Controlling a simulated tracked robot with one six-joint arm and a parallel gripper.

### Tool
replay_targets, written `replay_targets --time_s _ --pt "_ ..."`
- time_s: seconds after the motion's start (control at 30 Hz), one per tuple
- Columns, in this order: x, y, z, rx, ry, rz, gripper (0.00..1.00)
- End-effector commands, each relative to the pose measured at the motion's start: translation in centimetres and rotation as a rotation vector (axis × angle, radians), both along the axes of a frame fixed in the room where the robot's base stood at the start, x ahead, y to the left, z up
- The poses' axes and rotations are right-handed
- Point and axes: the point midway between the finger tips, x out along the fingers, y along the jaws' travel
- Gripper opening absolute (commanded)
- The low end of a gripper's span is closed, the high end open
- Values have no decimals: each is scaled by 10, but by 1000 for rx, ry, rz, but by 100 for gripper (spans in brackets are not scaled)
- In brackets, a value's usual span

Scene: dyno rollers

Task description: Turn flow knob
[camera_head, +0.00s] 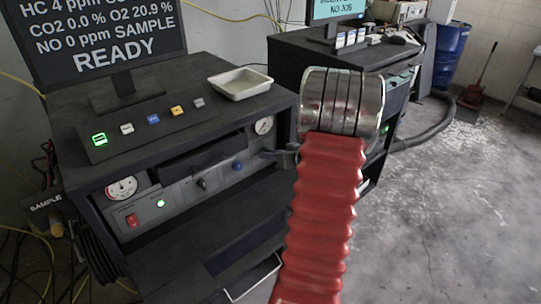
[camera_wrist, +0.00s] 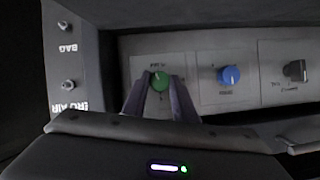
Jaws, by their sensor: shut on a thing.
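The two dark fingers of my gripper (camera_wrist: 160,86) close on the knob from both sides. In the camera_head view my gripper (camera_head: 272,154) reaches the right end of the cabinet's front panel (camera_head: 140,216). It is partly hidden behind my red arm sleeve, and the green knob is hidden there.
A blue knob (camera_wrist: 229,76) and a black knob (camera_wrist: 295,70) sit to the right in the wrist view. Two fittings (camera_wrist: 68,86) are at the left. A gauge (camera_head: 264,125) is just above my gripper. A white tray (camera_head: 240,83) lies on the cabinet top.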

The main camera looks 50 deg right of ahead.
Motion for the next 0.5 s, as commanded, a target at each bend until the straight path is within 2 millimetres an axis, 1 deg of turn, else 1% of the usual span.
replay_targets --time_s 0.03,0.5 --pt "-2 -1 -2 35 -4 -3 3" --pt "-3 -5 -4 381 -83 -5 3"
